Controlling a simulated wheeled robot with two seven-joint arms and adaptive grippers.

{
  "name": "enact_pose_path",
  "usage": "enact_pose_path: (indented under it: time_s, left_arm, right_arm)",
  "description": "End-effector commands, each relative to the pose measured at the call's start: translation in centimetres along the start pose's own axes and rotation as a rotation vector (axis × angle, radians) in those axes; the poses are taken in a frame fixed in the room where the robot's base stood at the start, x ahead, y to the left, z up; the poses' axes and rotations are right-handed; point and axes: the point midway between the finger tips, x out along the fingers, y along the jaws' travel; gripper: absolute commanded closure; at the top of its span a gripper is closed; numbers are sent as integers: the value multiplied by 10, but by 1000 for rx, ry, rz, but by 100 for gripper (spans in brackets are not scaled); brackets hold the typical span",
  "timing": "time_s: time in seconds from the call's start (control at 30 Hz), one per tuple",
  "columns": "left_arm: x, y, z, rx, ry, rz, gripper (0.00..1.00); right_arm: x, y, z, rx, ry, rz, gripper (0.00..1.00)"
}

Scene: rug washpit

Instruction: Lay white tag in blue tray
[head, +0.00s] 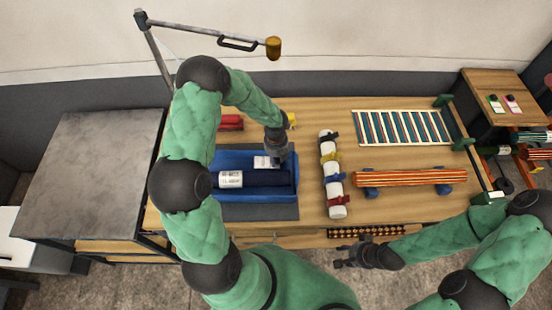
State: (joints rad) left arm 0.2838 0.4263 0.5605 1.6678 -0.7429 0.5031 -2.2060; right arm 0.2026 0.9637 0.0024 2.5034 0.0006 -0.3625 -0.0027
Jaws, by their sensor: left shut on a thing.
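The blue tray (294,189) sits on the wooden bench, left of its middle. A dark blue roll (268,180) with a white label (230,179) lies along the tray. The white tag (265,162), with dark print, is behind the roll, within the tray's outline. My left gripper (278,159) points down over the tray and is shut on the tag at its right end. The fingertips are small and partly hidden, and I cannot tell whether the tag touches the tray floor. My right gripper (341,259) is empty and looks open, in front of the bench.
A red object (231,122) lies behind the tray. A lamp arm (205,30) rises at the back left.

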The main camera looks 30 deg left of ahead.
Motion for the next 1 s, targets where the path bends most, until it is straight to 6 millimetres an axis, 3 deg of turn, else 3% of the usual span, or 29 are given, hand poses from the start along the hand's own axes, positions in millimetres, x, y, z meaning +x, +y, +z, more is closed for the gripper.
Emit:
enact_pose_path:
  time_s: [0.83,0.87,1.0]
  left_arm:
    - [14,0,0,-1,-1,0,90]
    - [14,0,0,-1,-1,0,64]
    - [13,0,1,-1,-2,0,63]
  right_arm:
    - [6,2,0,0,0,0,60]
    - [6,2,0,0,0,0,60]
    - [6,2,0,0,0,0,60]
